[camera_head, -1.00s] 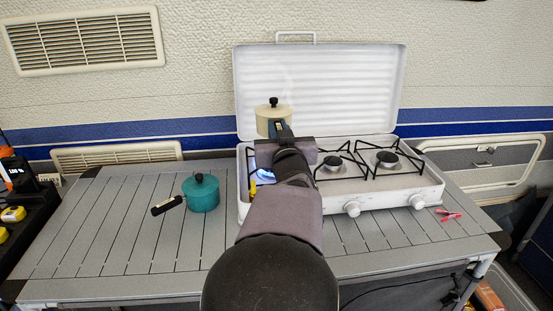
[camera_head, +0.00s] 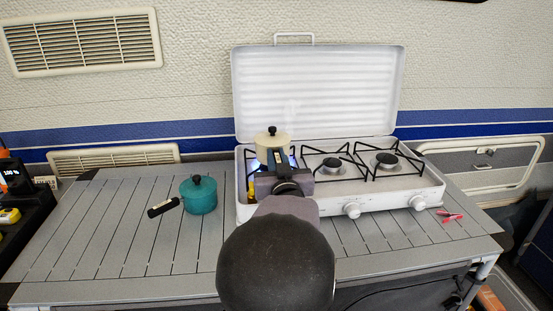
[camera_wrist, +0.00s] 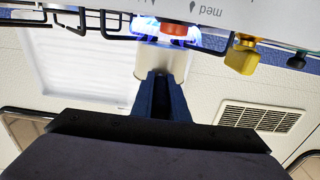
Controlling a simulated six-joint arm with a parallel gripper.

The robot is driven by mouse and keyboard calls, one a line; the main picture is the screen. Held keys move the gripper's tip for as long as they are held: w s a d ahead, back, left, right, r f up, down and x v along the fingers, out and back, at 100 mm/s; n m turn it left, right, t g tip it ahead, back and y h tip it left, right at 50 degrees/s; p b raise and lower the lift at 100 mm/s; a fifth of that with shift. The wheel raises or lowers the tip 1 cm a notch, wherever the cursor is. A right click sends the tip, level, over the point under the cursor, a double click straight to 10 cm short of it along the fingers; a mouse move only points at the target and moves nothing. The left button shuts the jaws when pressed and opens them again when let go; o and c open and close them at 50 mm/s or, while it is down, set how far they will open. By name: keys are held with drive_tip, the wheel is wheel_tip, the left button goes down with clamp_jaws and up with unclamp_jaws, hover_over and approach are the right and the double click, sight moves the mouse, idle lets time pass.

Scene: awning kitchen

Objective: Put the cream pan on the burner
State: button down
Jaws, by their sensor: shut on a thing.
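The cream pan (camera_head: 271,142), with a dark lid knob, is over the left burner of the white camping stove (camera_head: 385,201). Blue flame shows on both sides below it. I cannot tell whether its base touches the grate. My gripper (camera_head: 279,160) is shut on the pan's handle, which the jaws mostly hide. In the wrist view, which is upside down, the cream pan (camera_wrist: 152,61) is in front of the gripper (camera_wrist: 160,80), with the lit burner's flame (camera_wrist: 165,27) at its base.
A teal pan (camera_head: 202,197) with a black handle stands on the slatted table (camera_head: 115,240), left of the stove. The middle and right burners (camera_head: 387,160) are empty. The raised stove lid (camera_head: 320,85) stands behind. Red clips (camera_head: 449,215) lie at the right.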

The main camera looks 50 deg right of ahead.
drive_tip(key=shift+f, duration=0.1)
drive_tip(key=c, duration=1.7)
unclamp_jaws()
drive_tip(key=shift+r, duration=0.2)
drive_tip(key=shift+v, duration=3.75)
